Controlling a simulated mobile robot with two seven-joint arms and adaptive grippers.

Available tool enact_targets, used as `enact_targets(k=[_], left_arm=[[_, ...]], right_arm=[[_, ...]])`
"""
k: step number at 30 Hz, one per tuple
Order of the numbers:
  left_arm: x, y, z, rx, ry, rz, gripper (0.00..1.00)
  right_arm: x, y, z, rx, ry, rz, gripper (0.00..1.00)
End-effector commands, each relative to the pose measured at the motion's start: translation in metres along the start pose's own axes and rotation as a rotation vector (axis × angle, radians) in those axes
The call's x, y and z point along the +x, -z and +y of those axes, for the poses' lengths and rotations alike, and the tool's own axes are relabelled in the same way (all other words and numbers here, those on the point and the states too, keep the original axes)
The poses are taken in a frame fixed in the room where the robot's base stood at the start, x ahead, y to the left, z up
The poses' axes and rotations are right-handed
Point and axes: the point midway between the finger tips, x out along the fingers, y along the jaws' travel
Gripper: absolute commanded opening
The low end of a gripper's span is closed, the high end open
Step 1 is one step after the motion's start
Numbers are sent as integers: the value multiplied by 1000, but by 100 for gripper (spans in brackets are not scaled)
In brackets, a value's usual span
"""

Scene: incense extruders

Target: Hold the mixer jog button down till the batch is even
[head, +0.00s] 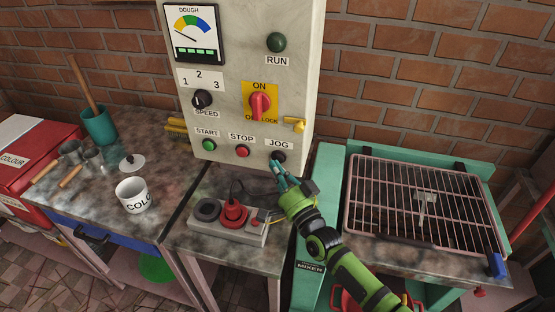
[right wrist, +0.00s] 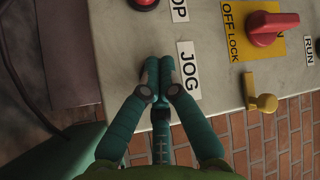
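The grey control panel (head: 240,60) carries the black JOG button (head: 279,157), right of the red STOP button (head: 243,151). My right gripper (head: 278,168) has its green fingers at the JOG button. In the right wrist view the fingertips (right wrist: 157,75) are together, with nothing seen between them, and cover the button beside the JOG label (right wrist: 188,70). I cannot tell whether the button is pressed in. The DOUGH gauge (head: 195,32) has a coloured arc above a row of green bars. My left gripper is not in view.
The green RUN lamp (head: 277,42) looks dark. A red rotary switch (head: 260,105) and a yellow lock tab (head: 294,125) sit above JOG. A socket strip (head: 215,222) with a red plug lies below the panel. A wire rack (head: 420,205) stands right, a white cup (head: 132,195) left.

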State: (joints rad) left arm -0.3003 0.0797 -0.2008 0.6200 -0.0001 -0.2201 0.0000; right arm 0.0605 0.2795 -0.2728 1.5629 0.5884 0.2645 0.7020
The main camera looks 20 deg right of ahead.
Motion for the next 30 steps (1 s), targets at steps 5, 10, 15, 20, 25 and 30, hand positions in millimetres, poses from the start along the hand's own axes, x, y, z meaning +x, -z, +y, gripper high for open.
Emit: enact_targets(k=[5, 10, 15, 20, 25, 30], left_arm=[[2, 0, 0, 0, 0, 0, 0], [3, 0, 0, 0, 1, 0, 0], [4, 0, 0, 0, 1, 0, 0], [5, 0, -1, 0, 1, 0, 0], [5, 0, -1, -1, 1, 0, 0], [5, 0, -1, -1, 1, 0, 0]], right_arm=[[2, 1, 1, -1, 0, 0, 0], [3, 2, 2, -1, 0, 0, 0], [4, 3, 4, -1, -1, 0, 0], [6, 4, 5, -1, -1, 0, 0], [7, 5, 6, 0, -1, 0, 0], [7, 5, 5, 0, -1, 0, 0]])
